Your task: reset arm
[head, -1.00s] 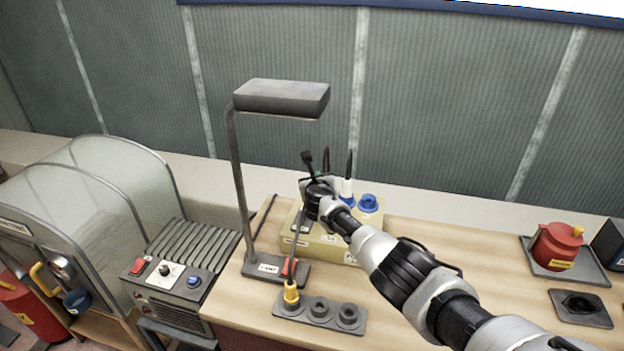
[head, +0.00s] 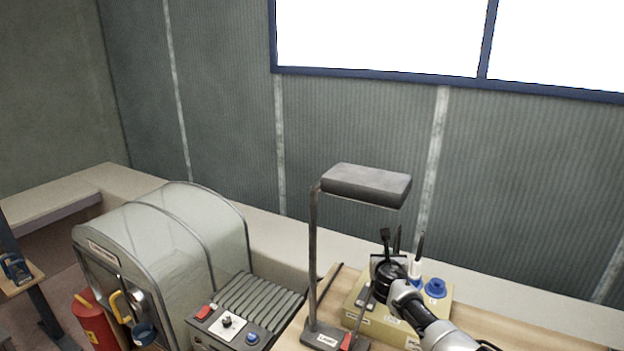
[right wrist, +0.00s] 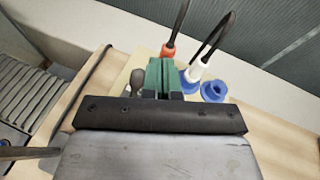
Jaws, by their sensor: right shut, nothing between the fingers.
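My right arm comes in from the lower right in the head view. Its gripper (head: 386,262) is over the yellowish box (head: 437,297) on the workbench, at the level of the tools standing there. In the right wrist view the green fingers of my right gripper (right wrist: 165,76) are together with nothing between them. Behind them stand an orange-collared tool (right wrist: 170,48), a white-collared tool (right wrist: 199,70) and a blue round socket (right wrist: 214,91). My left gripper is not in view.
A desk lamp (head: 366,184) stands just left of my right gripper. A ribbed unit with switches (head: 228,322) and a clear-hooded cabinet (head: 160,250) are further left. A red extinguisher (head: 95,322) stands at the lower left. Bare bench (head: 500,318) shows at the right.

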